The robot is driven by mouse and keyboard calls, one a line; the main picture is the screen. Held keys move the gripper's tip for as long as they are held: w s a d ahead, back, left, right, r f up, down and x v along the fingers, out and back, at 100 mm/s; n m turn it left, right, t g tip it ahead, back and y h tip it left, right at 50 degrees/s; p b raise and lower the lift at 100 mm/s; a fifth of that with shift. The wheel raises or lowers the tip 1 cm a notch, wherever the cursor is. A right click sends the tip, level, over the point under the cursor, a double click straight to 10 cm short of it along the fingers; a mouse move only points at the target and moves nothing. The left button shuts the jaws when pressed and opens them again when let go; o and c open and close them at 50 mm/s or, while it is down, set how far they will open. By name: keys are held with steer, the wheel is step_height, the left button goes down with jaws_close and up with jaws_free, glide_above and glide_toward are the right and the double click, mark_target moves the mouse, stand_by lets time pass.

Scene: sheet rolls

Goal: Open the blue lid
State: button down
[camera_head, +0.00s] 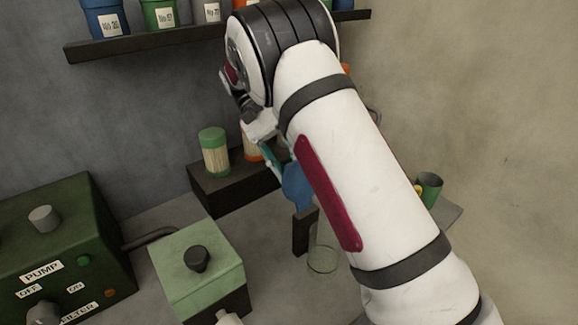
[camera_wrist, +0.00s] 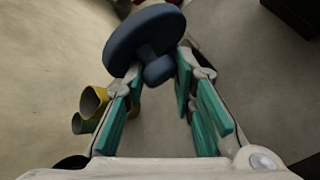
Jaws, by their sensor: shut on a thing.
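A round dark-blue lid (camera_wrist: 140,38) with a knob is held at the tips of my gripper (camera_wrist: 158,72) in the wrist view. The teal fingers are closed on the knob, one on each side. In the head view the blue lid (camera_head: 297,188) shows steeply tilted in the air, left of my forearm, with my gripper (camera_head: 274,160) at its upper left. My arm hides part of this area. I cannot tell which container the lid belongs to.
A dark upright block (camera_head: 304,232) and a clear glass (camera_head: 323,257) stand below the lid. A dark step (camera_head: 232,185) carries a green-capped jar (camera_head: 214,150). A green box (camera_head: 200,270) and pump unit (camera_head: 70,250) are left. Green and yellow cups (camera_head: 430,187) stand right.

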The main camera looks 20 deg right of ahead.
steer(key=c, duration=1.3)
jaws_free()
steer(key=shift+s+a+f, duration=0.1)
steer(key=shift+s+a, duration=0.15)
steer(key=shift+a, duration=0.1)
steer(key=shift+w+d, duration=0.1)
steer(key=shift+d, duration=0.05)
